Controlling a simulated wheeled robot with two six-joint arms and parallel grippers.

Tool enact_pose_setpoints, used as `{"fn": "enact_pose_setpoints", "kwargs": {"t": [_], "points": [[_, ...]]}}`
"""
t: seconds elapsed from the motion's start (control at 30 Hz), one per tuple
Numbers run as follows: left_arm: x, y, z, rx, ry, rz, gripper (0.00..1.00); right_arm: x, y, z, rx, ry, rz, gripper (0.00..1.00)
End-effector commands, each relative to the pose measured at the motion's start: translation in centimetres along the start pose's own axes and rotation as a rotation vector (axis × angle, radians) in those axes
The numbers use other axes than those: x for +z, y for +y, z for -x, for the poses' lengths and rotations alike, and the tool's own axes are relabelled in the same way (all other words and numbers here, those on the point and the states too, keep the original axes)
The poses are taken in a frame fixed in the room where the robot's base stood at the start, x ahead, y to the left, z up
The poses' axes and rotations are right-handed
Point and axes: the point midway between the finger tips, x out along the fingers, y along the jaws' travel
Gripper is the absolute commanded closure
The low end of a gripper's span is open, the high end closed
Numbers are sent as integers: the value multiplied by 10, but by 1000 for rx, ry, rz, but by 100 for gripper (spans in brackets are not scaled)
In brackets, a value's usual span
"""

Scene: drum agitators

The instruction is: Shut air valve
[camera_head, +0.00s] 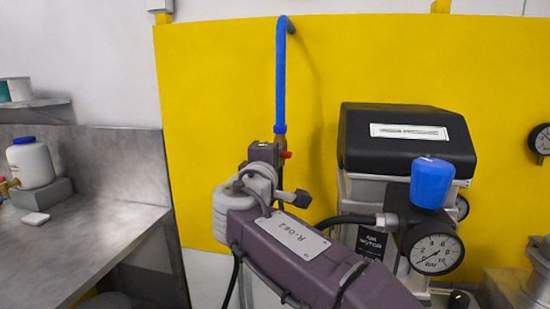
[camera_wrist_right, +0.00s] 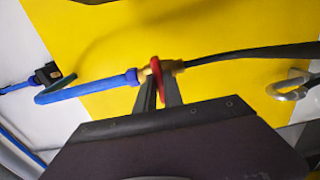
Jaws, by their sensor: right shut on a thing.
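The air valve is a small brass fitting (camera_wrist_right: 173,66) at the end of a blue air line (camera_head: 281,80), in front of a yellow panel. Its red handle (camera_wrist_right: 157,80) stands across the fitting in the right wrist view. In the head view only a small red part (camera_head: 286,155) of the handle shows past my arm. My right gripper (camera_wrist_right: 158,88) has its two dark fingers on either side of the red handle and is shut on it. My arm hides most of the valve in the head view. My left gripper is not in view.
A machine with a black cover (camera_head: 407,140), a blue regulator knob (camera_head: 432,182) and a pressure gauge (camera_head: 437,253) stands right of my arm. A dark hose (camera_wrist_right: 250,53) runs from the valve. A grey bench (camera_head: 90,230) with a white bottle (camera_head: 31,164) is at left.

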Motion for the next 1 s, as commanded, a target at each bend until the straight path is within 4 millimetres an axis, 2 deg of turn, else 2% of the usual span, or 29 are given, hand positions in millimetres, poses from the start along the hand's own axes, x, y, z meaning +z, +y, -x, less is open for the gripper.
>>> {"fn": "enact_pose_setpoints", "kwargs": {"t": [0.07,0.1,0.17,0.5,0.57,0.8,1.0], "points": [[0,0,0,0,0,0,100,0,-2,0,-4,-1,-2,100],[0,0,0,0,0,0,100,0,-2,0,-3,-1,-2,80],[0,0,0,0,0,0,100,0,-2,0,-3,-1,-1,66],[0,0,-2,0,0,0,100,-1,-1,4,-1,2,-1,66],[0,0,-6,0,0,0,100,-1,-2,13,-1,2,-1,66],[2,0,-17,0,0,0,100,-2,-3,66,-2,5,-1,66],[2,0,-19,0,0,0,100,0,-2,89,-2,1,0,66]]}}
